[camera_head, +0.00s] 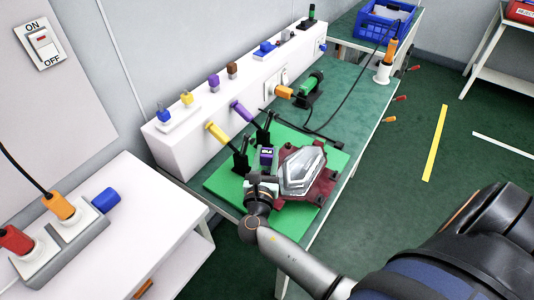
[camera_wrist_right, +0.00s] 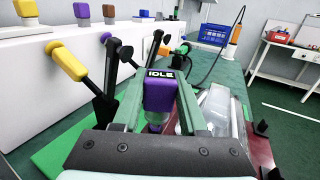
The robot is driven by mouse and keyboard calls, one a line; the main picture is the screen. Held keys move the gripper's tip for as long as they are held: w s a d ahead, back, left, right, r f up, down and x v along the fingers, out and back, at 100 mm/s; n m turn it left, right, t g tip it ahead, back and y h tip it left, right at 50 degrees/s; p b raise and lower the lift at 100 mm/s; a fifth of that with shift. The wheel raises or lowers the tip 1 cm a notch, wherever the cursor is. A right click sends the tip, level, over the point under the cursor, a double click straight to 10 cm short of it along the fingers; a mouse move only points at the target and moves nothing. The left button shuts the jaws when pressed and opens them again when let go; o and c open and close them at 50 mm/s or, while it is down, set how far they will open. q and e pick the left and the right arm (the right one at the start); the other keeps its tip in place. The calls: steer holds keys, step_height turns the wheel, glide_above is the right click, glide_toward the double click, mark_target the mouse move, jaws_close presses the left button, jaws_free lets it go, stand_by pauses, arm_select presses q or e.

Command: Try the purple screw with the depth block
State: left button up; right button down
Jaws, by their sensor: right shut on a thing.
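My right gripper (camera_head: 262,180) is shut on a purple tool (camera_head: 266,156) with a small screen reading IDLE. In the right wrist view the tool (camera_wrist_right: 160,92) stands upright between the two green-grey fingers, with a clear lower part beneath it. A clear tail lamp (camera_head: 303,168) lies in a dark red fixture (camera_head: 322,188) just right of the gripper, on a green board (camera_head: 225,184). No screw shows clearly, and I cannot tell which thing is the depth block. My left gripper is not in view.
A white ledge (camera_head: 190,140) behind bears coloured blocks. A green tool (camera_head: 312,84) and a blue crate (camera_head: 384,22) are farther back. A white table (camera_head: 120,225) is at left.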

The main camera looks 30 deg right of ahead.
steer(key=shift+f+b, duration=1)
steer(key=shift+f, duration=0.35)
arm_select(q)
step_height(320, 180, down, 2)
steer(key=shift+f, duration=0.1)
arm_select(e)
steer(key=shift+c, duration=1.8)
jaws_free()
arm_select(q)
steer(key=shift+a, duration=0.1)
